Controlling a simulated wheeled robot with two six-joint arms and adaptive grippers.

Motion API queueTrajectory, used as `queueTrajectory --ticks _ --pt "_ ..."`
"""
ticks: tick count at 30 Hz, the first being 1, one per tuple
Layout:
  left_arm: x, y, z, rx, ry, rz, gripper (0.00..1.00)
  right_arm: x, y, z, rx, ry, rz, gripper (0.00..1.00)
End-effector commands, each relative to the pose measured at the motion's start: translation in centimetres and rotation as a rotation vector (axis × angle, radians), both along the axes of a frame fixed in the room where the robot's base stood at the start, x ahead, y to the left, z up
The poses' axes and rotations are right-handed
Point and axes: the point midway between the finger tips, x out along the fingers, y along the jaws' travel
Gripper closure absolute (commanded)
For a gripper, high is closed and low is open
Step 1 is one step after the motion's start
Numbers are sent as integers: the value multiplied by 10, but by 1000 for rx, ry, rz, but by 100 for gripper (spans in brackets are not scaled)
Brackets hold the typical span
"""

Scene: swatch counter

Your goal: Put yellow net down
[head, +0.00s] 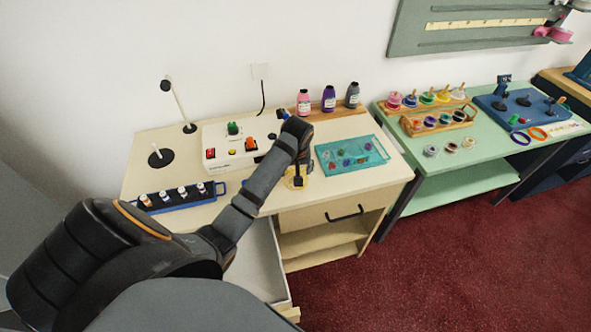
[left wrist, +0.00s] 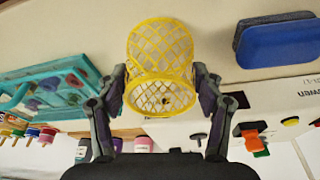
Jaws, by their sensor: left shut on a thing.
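The yellow net (left wrist: 160,42) is an open-mesh, cup-shaped piece with solid yellow rims. In the left wrist view it sits between the two fingers of my left gripper (left wrist: 160,84), which is shut on it. In the head view my left gripper (head: 297,178) points down over the front part of the cream counter (head: 240,198), left of the teal tray. Only a little of the net (head: 287,187) shows there, around the dark fingers. I cannot tell whether the net touches the counter. My right gripper is not in view.
The teal tray (head: 325,166) with small coloured pieces is close on the right. A white switch box (head: 217,160) stands behind to the left. A blue rack (head: 178,205) with several small bottles is at the left front. A drawer below stands open.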

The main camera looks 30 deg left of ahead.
Motion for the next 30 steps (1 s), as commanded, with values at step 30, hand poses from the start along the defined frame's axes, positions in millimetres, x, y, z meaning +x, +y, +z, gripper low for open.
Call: queueTrajectory --ticks 30 --pt "-1 -2 10 1 -6 -1 10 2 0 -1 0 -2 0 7"
